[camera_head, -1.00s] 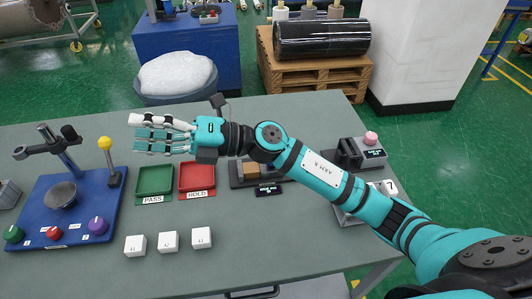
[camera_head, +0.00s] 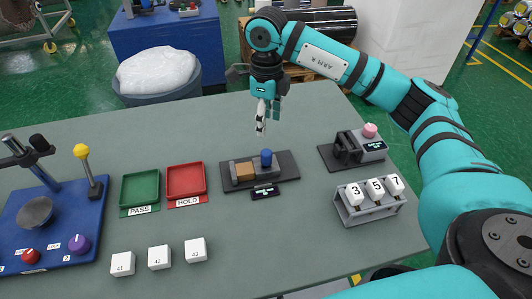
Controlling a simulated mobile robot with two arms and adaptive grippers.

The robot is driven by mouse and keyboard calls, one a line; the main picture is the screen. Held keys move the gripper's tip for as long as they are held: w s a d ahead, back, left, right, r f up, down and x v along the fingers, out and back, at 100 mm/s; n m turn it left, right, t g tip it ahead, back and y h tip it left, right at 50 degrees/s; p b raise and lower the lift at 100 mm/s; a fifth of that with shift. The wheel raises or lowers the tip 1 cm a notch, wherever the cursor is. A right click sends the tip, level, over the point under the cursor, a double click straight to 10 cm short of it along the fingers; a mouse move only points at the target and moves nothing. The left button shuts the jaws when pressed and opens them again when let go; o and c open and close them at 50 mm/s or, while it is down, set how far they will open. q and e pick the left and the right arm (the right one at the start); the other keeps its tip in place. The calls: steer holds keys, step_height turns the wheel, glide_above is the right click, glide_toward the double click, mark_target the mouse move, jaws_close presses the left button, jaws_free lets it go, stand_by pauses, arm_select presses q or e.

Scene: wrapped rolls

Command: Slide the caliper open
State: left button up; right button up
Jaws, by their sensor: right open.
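The caliper (camera_head: 285,170) lies on the grey table as a dark flat base with grey jaws. A tan block (camera_head: 245,172) sits at its left part, between or beside the jaws; I cannot tell whether both jaws touch it. A blue knob (camera_head: 266,156) stands upright right of the block. A small dark display (camera_head: 264,192) is at its front edge. My right gripper (camera_head: 264,130) points down above and behind the blue knob, open and apart from it. My left gripper is not in view.
A green PASS tray (camera_head: 139,203) and a red HOLD tray (camera_head: 184,196) lie to the left. White numbered cubes (camera_head: 159,257) stand in front. A rack of cubes 3, 5, 7 (camera_head: 376,209) and a pink-knobbed device (camera_head: 370,146) stand right. A blue panel (camera_head: 65,215) is far left.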

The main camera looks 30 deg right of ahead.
mark_target(267, 152)
step_height(267, 152, down, 12)
steer(key=shift+r+p, duration=0.15)
steer(key=shift+p, duration=1.05)
steer(key=shift+f, duration=0.7)
jaws_close()
